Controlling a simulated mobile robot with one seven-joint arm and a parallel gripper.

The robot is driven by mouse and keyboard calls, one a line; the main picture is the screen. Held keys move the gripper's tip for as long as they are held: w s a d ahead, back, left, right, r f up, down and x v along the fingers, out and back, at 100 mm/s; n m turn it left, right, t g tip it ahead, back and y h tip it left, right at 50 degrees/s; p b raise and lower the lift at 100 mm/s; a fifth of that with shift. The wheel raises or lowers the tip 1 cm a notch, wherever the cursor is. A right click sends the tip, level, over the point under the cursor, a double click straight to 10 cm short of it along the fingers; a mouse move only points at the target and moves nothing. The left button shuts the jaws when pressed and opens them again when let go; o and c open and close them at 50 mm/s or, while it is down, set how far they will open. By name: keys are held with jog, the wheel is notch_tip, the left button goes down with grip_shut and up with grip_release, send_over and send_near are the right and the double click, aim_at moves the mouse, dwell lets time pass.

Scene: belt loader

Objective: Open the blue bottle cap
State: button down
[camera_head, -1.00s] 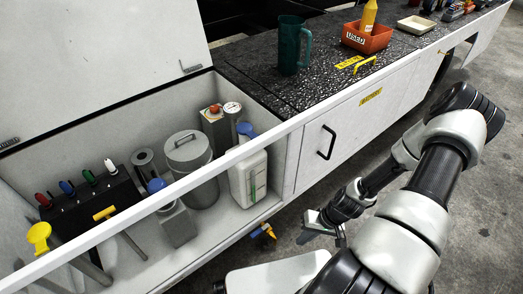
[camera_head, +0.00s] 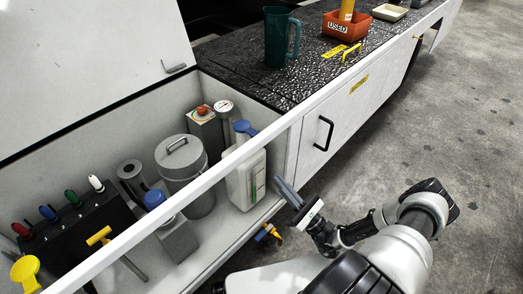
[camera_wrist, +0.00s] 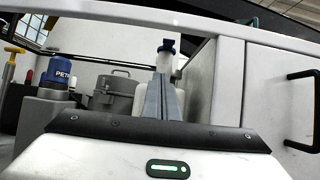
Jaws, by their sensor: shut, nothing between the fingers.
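A white bottle (camera_head: 246,182) with a blue cap (camera_head: 244,128) and a green strip stands upright at the right end of the open compartment. A grey container (camera_head: 178,238) with a round blue cap (camera_head: 155,198) stands further left; in the wrist view that cap (camera_wrist: 62,72) carries partly readable white lettering. My gripper (camera_head: 280,182) is just outside the compartment's front edge, right of the white bottle and apart from it.
A white front rail (camera_head: 210,176) crosses before the compartment. A grey lidded canister (camera_head: 181,165) and a black rack with coloured handles (camera_head: 72,232) stand inside. A cabinet door with a black handle (camera_head: 323,133) is at the right. Open floor (camera_head: 430,120) lies further right.

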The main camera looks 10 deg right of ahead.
jog(key=p, duration=0.1)
send_near(251, 133)
notch_tip(251, 133, down, 2)
jog(key=w+a, duration=0.2)
jog(key=w, duration=0.1)
jog(key=shift+w+a+r+m+t+h+p, duration=0.1)
jog(key=shift+w+r+m+t+h+p, duration=0.1)
jog(key=shift+r+p, duration=0.7)
jog(key=shift+w+a+r+m+t+h+p, duration=0.1)
jog(key=shift+w+r+p, duration=0.1)
jog(key=shift+r+p, duration=0.65)
jog(key=shift+r, duration=0.15)
jog(key=p, duration=0.2)
jog(key=r+g+p, duration=0.1)
jog(key=shift+s+d+r+h+p, duration=0.15)
jog(key=shift+r+h+p, duration=0.15)
jog(key=shift+h+p, duration=0.1)
